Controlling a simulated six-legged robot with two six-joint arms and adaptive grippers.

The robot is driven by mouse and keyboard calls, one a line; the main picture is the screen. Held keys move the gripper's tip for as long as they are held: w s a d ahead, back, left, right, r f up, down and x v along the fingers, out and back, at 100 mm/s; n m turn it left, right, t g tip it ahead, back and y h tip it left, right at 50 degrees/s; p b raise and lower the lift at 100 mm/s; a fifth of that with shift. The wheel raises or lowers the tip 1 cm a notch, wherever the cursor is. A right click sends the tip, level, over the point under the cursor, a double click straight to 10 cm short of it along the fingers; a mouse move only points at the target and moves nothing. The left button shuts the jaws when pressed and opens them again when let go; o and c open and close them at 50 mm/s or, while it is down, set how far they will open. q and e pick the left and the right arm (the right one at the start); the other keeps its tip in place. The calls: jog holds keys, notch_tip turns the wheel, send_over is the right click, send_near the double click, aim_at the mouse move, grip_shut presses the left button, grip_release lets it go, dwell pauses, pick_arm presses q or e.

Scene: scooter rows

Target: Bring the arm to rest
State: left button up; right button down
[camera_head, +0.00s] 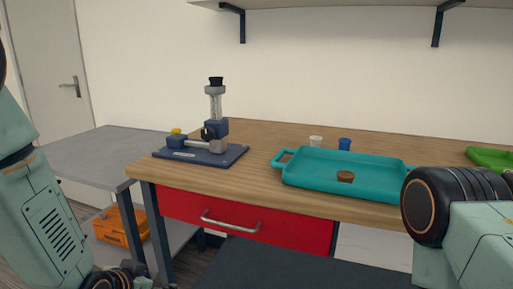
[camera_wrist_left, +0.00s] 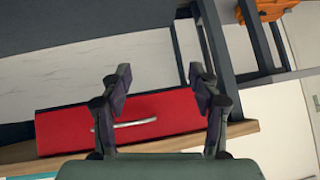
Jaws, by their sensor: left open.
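My left gripper (camera_wrist_left: 161,84) shows in the left wrist view with its two dark fingers spread apart and nothing between them. Behind the fingers is the red drawer front (camera_wrist_left: 75,130) with its metal handle. In the head view my left arm (camera_head: 45,215) comes in at the left edge and runs down out of the picture; its fingertips are hidden. My right arm (camera_head: 465,220) shows at the lower right, and its gripper is outside the picture.
The wooden worktop (camera_head: 250,150) holds a blue-based instrument (camera_head: 210,150), a teal tray (camera_head: 330,165) with a small brown piece (camera_head: 345,176), a white cup (camera_head: 315,141) and a blue cup (camera_head: 344,144).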

pick_arm(q)
jog(key=s+f+n+g, duration=0.1)
jog(key=s+f+g, duration=0.2)
jog(key=s, duration=0.7)
jog(key=s+f+n+g+p, duration=0.1)
jog(key=s+f+n+g, duration=0.1)
jog(key=s+f, duration=0.6)
jog(key=s+f+n+g+y+p, duration=0.1)
jog(key=s+f+g, duration=0.3)
jog(key=s, duration=0.9)
jog(key=shift+s+a+f+n, duration=0.3)
jog(key=shift+a+f, duration=0.1)
jog(key=shift+f, duration=0.45)
